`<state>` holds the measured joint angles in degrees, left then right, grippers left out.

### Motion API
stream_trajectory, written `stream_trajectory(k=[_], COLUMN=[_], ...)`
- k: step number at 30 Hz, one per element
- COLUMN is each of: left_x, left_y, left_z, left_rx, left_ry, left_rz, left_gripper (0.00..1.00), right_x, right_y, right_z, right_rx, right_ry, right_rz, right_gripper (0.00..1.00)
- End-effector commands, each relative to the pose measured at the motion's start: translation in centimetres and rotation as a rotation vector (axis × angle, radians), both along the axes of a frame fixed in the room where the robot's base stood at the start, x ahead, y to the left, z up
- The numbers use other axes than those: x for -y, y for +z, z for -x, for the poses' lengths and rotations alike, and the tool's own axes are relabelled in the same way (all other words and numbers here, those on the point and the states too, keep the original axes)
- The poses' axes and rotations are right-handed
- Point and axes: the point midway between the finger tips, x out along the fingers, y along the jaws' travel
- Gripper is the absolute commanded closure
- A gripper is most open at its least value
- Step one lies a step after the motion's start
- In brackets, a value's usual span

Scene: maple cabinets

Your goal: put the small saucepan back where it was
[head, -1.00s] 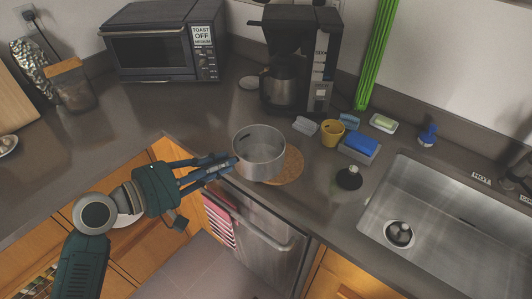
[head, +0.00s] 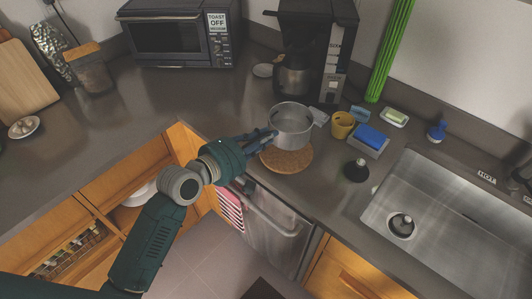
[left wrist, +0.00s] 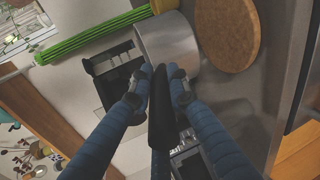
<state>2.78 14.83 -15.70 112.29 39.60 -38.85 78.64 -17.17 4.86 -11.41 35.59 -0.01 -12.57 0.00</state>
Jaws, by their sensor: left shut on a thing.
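The small saucepan (head: 291,127) is a plain grey metal pot, seen from above in the head view and looking empty. My left gripper (head: 266,136) is shut on its handle, left of the pot. In the left wrist view the two blue fingers of the left gripper (left wrist: 160,85) close around the dark handle (left wrist: 160,120), with the saucepan (left wrist: 168,42) beyond them. The saucepan overlaps the back of a round cork trivet (head: 285,160) on the counter and appears held above it. The trivet also shows in the left wrist view (left wrist: 228,30). My right gripper is not in view.
A coffee maker (head: 318,50) stands behind the saucepan. A yellow cup (head: 341,125), a blue sponge (head: 370,137) and a dark round stopper (head: 356,168) lie to the right, before the sink (head: 440,200). The counter (head: 170,105) at left is largely clear.

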Motion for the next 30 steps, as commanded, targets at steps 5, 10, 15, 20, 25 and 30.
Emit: stream_trajectory(k=[5, 10, 15, 20, 25, 30], left_x=[0.0, 0.0, 0.0, 0.0, 0.0, 0.0], left_y=[-2.6, -4.2, -6.7, -7.3, -7.5, -7.4], left_z=[-0.1, -0.1, -0.1, -0.1, 0.0, 0.0], left_rx=[0.004, 0.002, 0.002, 0.006, 0.002, 0.002], left_ry=[0.001, 0.001, 0.001, 0.002, 0.001, 0.001], left_rz=[0.001, 0.0, 0.002, 0.001, 0.0, 0.0], left_gripper=[1.0, 1.0, 1.0, 1.0, 0.78, 0.65], right_x=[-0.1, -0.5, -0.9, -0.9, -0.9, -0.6], right_y=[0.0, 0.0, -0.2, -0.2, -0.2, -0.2], right_z=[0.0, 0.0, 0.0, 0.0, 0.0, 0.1], right_rx=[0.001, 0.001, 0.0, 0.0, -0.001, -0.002], right_ry=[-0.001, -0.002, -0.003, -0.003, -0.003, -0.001], right_rz=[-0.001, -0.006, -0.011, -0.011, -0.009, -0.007], right_gripper=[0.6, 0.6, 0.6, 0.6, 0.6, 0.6])
